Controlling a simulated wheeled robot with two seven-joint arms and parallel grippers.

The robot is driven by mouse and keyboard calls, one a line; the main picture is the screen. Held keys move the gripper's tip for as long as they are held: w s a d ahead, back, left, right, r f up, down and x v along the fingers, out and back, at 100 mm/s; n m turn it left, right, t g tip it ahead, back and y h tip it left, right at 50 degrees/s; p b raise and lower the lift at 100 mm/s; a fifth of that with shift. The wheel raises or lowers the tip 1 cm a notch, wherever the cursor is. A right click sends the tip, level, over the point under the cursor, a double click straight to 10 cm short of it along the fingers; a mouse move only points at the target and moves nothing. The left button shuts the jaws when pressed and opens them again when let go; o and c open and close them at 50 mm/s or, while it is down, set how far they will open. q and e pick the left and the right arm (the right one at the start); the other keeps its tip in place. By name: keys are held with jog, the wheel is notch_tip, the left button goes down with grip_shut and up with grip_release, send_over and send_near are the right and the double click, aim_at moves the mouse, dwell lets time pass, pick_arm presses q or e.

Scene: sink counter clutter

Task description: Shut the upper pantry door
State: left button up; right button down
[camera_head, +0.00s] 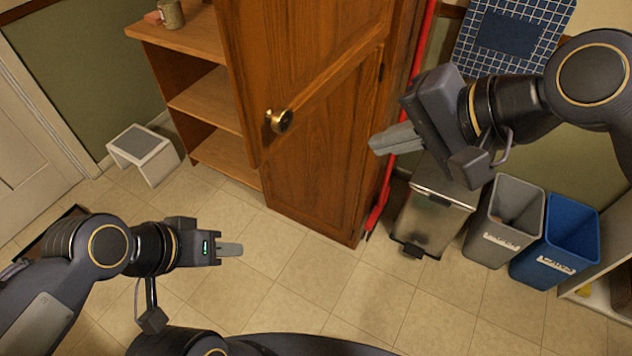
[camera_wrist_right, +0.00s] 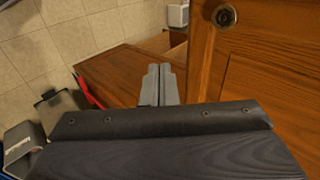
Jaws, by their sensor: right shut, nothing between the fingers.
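The upper pantry door (camera_head: 300,60) is a brown wooden panel with a round brass knob (camera_head: 280,121) near its lower left. It appears to stand ajar, its lower edge slanting out over the lower pantry door (camera_head: 325,165). In the right wrist view the upper door (camera_wrist_right: 265,75) fills the right side, its knob (camera_wrist_right: 225,15) at the top. My right gripper (camera_head: 376,146) is shut and empty, to the right of the knob and apart from it; its fingers (camera_wrist_right: 160,85) also show in the wrist view. My left gripper (camera_head: 240,249) is low over the floor, empty, its finger gap hidden.
Open wooden shelves (camera_head: 205,100) stand left of the pantry, with a mug (camera_head: 171,14) on top. A white step stool (camera_head: 143,152) is on the floor. A red pole (camera_head: 378,205), a metal bin (camera_head: 435,210), a grey bin (camera_head: 505,220) and a blue bin (camera_head: 560,240) stand right.

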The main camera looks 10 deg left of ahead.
jog(key=w+a+f, duration=0.1)
jog(key=a+f, duration=0.2)
jog(key=a, duration=0.3)
jog(key=w+a+f+p, duration=0.1)
jog(key=w+a+f, duration=0.1)
jog(key=a, duration=0.4)
jog(key=shift+w+f, duration=0.3)
jog(key=shift+f, duration=0.1)
jog(key=shift+a, duration=0.1)
